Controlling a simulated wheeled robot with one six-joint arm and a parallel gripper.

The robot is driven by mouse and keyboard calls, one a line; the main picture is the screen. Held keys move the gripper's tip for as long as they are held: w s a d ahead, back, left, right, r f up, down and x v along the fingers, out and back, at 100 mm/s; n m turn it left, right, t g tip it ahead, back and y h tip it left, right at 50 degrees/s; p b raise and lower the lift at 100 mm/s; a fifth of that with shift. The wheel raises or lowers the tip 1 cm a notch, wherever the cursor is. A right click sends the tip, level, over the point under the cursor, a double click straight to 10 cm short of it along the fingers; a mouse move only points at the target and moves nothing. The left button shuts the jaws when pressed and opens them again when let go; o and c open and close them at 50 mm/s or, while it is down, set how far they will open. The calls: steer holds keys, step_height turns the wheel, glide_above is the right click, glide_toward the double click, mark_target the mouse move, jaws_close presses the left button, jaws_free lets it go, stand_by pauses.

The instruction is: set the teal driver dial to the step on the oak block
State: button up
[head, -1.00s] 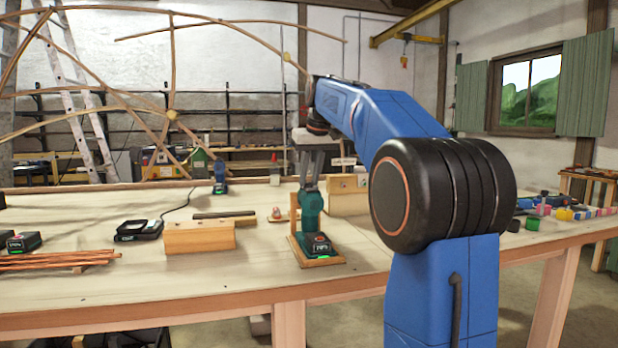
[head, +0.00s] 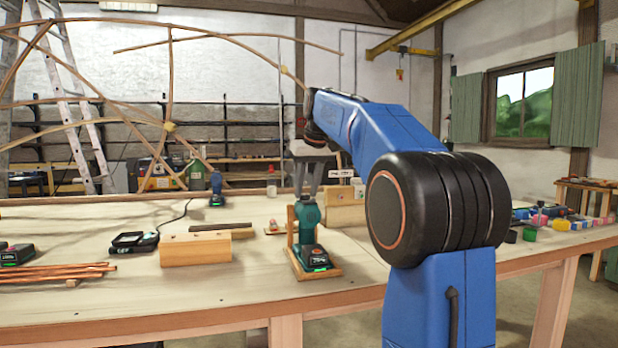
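The teal driver (head: 307,239) stands upright in a small wooden stand (head: 320,273) near the front middle of the bench. A green light shows at its dark foot. My gripper (head: 307,195) points down at the top of the driver, its two grey fingers slightly apart. Their tips meet the driver's top; I cannot tell whether they press on it. The dial and its setting are too small to read. One pale wooden block (head: 196,249) lies left of the driver, and another (head: 344,207) stands behind it. I cannot tell which is the oak block, and no step mark is readable.
A second driver (head: 217,190) stands at the back. Small coloured items (head: 560,220) sit at the far right. The bench front is mostly clear.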

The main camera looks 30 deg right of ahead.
steer(key=v, duration=1.7)
steer(key=shift+s, duration=0.1)
steer(key=shift+a, duration=0.1)
steer(key=s+a+f, duration=0.6)
steer(key=s+f, duration=0.4)
steer(key=f, duration=0.6)
steer(key=s+a+f, duration=0.6)
steer(key=s+f, duration=0.5)
steer(key=f, duration=0.5)
steer(key=s+a+f+n, duration=0.1)
steer(key=s+a+f, duration=0.4)
steer(key=s+f, duration=0.6)
step_height(320, 180, down, 6)
steer(key=shift+a+f, duration=0.1)
steer(key=shift+a, duration=0.3)
